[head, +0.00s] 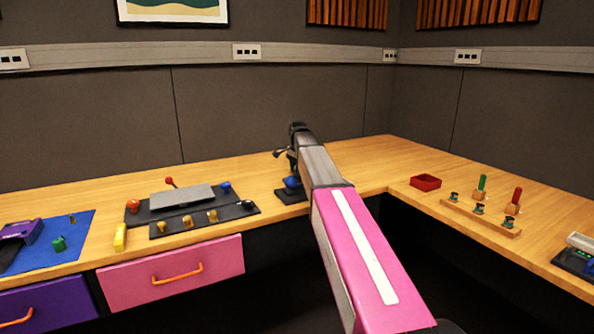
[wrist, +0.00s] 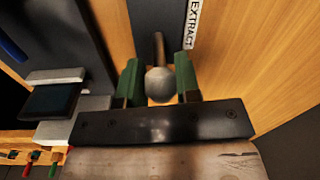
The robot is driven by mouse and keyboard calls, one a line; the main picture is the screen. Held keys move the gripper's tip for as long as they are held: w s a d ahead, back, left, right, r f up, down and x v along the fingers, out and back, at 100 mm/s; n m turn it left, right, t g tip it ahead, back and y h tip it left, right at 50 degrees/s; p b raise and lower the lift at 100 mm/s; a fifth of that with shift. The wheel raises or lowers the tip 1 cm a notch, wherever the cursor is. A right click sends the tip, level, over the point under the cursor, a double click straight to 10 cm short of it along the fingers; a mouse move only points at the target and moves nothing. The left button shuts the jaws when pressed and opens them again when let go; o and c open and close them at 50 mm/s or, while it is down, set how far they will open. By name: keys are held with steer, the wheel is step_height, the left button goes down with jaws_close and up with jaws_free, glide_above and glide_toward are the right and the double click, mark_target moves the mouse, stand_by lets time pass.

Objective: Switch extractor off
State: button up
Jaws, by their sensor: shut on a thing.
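The extractor switch (wrist: 159,82) is a thin lever with a round grey knob on a dark panel (wrist: 160,15). A white label (wrist: 194,22) reading "EXTRACT" lies beside it in the wrist view. The green fingers of my gripper (wrist: 160,80) are on either side of the knob, shut on it. In the head view my gripper (head: 284,154) is over a small dark panel (head: 291,196) with a blue ball (head: 292,183). I cannot make out the lever itself in the head view.
To the left are a dark control panel (head: 160,208) with coloured knobs, a yellow block (head: 120,237) and a blue mat (head: 75,247). To the right are a red tray (head: 426,182) and a wooden peg rack (head: 480,217). Bare desk lies behind the panels.

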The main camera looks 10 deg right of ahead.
steer(key=shift+a, duration=0.15)
steer(key=h, duration=0.1)
steer(key=a+h, duration=0.1)
steer(key=h, duration=0.1)
steer(key=t+h, duration=0.1)
steer(key=shift+s+a+r, duration=0.2)
steer(key=shift+s+a, duration=0.15)
steer(key=h, duration=0.1)
steer(key=a+t+h, duration=0.1)
steer(key=h, duration=0.1)
steer(key=shift+s, duration=0.1)
steer(key=shift+s+a+f+t+h, duration=0.15)
steer(key=shift+a+t+h, duration=0.15)
steer(key=shift+h, duration=0.4)
steer(key=shift+a+f+t+h, duration=0.15)
steer(key=shift+t+h, duration=0.15)
steer(key=shift+h, duration=0.4)
steer(key=o, duration=0.9)
steer(key=shift+a, duration=0.1)
